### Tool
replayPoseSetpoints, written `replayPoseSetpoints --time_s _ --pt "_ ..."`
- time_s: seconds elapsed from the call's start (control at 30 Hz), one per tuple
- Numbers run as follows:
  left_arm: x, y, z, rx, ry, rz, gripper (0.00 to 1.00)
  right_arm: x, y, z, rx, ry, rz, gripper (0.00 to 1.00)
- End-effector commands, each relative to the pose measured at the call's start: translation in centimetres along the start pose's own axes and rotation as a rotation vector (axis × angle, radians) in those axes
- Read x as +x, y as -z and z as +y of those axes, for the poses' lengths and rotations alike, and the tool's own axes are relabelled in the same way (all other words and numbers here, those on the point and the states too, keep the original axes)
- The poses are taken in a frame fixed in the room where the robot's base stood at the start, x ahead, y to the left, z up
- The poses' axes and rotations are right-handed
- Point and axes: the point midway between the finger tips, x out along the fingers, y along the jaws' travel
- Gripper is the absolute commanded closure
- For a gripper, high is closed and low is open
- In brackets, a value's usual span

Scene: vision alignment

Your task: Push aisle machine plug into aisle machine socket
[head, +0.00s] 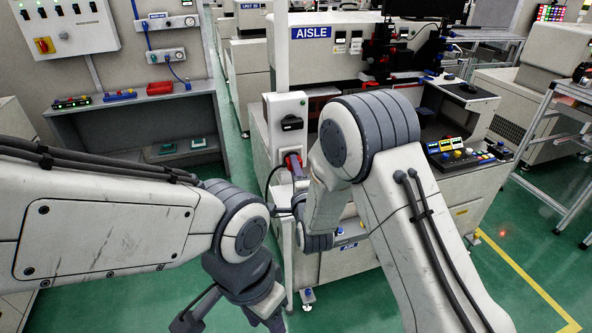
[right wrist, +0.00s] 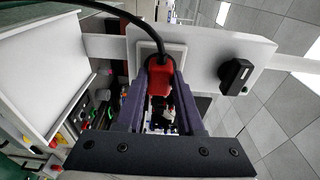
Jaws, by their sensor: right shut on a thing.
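The aisle machine (head: 322,62), marked AISLE, has a white post-mounted box with a socket plate on its left. In the right wrist view, the red aisle machine plug (right wrist: 160,76) is between the two purple fingers of my right gripper (right wrist: 159,64), which is shut on it. The plug is at the pale socket plate (right wrist: 149,49); its black cable loops up and left. The socket opening is hidden, so I cannot tell how deep the plug sits.
A black rotary switch (head: 292,123) is on the box above the plug; it also shows in the right wrist view (right wrist: 235,77). A grey workbench (head: 140,110) stands at the left. A button panel (head: 462,152) is at the right. Green floor lies between them.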

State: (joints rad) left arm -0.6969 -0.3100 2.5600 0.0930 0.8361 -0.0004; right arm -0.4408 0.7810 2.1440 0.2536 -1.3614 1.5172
Motion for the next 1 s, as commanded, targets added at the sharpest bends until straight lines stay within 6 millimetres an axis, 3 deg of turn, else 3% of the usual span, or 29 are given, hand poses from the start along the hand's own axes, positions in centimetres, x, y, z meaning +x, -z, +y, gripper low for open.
replayPoseSetpoints --time_s 0.3,0.33,0.4,0.77,1.0 --pt "0.3 0.0 0.0 0.0 0.0 0.0 0.5 0.7 -0.1 0.0 0.0 0.0 0.0 1.0" --pt "0.3 0.0 0.0 0.0 0.0 0.0 0.5 0.7 -0.1 0.0 0.0 0.0 0.0 0.56" --pt "0.2 0.0 0.0 0.0 0.0 0.0 0.5 0.6 -0.1 0.0 0.0 -0.001 0.0 0.29" --pt "0.4 0.0 0.0 0.0 0.0 0.0 0.5 0.4 -0.1 0.1 0.0 -0.002 0.0 0.29" --pt "1.8 -0.1 -0.1 0.0 0.0 0.0 0.5 -3.1 -0.1 0.4 -0.001 -0.002 -0.002 0.29"
